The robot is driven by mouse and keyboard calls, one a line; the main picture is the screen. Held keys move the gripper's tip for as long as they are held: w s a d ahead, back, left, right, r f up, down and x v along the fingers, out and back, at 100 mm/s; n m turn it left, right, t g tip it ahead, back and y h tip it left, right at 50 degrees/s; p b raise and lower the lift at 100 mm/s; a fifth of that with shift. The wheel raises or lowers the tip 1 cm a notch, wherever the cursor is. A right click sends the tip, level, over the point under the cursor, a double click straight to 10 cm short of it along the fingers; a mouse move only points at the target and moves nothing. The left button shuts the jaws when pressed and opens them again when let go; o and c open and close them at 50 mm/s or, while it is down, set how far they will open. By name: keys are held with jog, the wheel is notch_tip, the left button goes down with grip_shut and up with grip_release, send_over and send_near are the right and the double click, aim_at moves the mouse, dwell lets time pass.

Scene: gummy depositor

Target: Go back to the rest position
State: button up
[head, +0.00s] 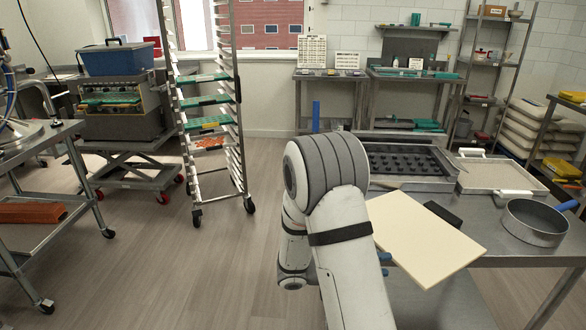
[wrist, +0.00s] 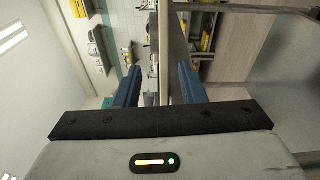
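My gripper (wrist: 160,78) shows in the wrist view with its two blue fingers apart. The edge of a flat cream board (wrist: 169,45) stands between them, closer to the right finger, with a visible gap to the left finger. In the head view the cream board (head: 425,242) is at the steel table's front edge and sticks out past it. The blue fingertips (head: 385,265) show just left of the board's near left edge. My arm hides the rest of the gripper there. I cannot tell whether the right finger touches the board.
The steel table (head: 520,250) also bears a dark mould tray (head: 408,162), a shallow framed tray (head: 500,176), a round pan (head: 535,222) and a black block (head: 443,213). A rack trolley (head: 240,130) stands behind at left. The floor (head: 170,265) left of my arm is clear.

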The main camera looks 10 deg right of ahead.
jog(key=s+a+r+m+g+y+p, duration=0.1)
jog(key=s+a+r+y, duration=0.15)
jog(key=s+y, duration=0.3)
jog(key=s+a+r+g+y+p, duration=0.1)
jog(key=s+a+r+y, duration=0.1)
jog(key=s+r+y, duration=0.3)
jog(key=s+a+r+n+t+y+p, duration=0.1)
jog(key=s+a+r+t+y+p, duration=0.1)
jog(key=a+r+t+y, duration=0.4)
jog(key=s+a+y, duration=0.1)
jog(key=a, duration=0.4)
jog(key=shift+s+a+n+t, duration=0.2)
jog(key=shift+n+t, duration=0.1)
jog(key=shift+t, duration=0.1)
